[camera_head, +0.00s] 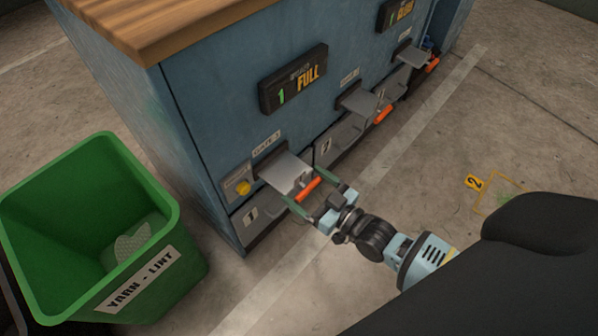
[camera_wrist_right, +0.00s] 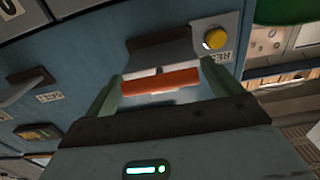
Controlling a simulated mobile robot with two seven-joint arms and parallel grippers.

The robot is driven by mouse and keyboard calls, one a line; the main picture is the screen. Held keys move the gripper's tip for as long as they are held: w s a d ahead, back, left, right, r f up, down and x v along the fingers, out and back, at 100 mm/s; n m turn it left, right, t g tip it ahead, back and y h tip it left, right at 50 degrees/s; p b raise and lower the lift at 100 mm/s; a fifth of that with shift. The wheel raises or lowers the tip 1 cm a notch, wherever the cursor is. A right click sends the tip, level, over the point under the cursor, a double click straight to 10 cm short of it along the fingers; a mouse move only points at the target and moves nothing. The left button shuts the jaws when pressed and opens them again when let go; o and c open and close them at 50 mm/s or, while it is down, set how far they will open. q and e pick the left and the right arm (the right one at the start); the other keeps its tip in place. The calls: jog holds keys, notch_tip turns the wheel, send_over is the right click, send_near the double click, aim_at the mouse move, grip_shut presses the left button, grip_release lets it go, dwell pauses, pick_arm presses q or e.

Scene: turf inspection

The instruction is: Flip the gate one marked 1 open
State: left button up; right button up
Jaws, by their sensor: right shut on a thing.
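The gate marked 1 (camera_head: 285,170) is a grey metal flap on the blue cabinet, under a "GATE 1" label. It juts out from the front face and carries an orange bar handle (camera_head: 308,188). My right gripper (camera_head: 306,191) has one finger at each end of this handle and is shut on it. In the right wrist view the orange handle (camera_wrist_right: 160,82) lies between the two green fingers, with the grey flap (camera_wrist_right: 160,55) behind it. My left gripper is not in view.
A yellow button (camera_head: 242,188) sits left of the gate. Two similar gates with orange handles (camera_head: 383,114) (camera_head: 432,65) are further along the cabinet (camera_head: 215,100). A display (camera_head: 293,79) reads "1 FULL". A green "YARN - LINT" bin (camera_head: 160,235) stands left. The floor in front is mostly clear.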

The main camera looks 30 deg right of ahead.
jog(key=shift+s+f, duration=0.15)
jog(key=o, duration=1.1)
jog(key=shift+s+d, duration=0.1)
jog(key=p+v, duration=0.2)
jog(key=v, duration=0.5)
jog(key=shift+s, duration=0.4)
jog(key=shift+d, duration=0.1)
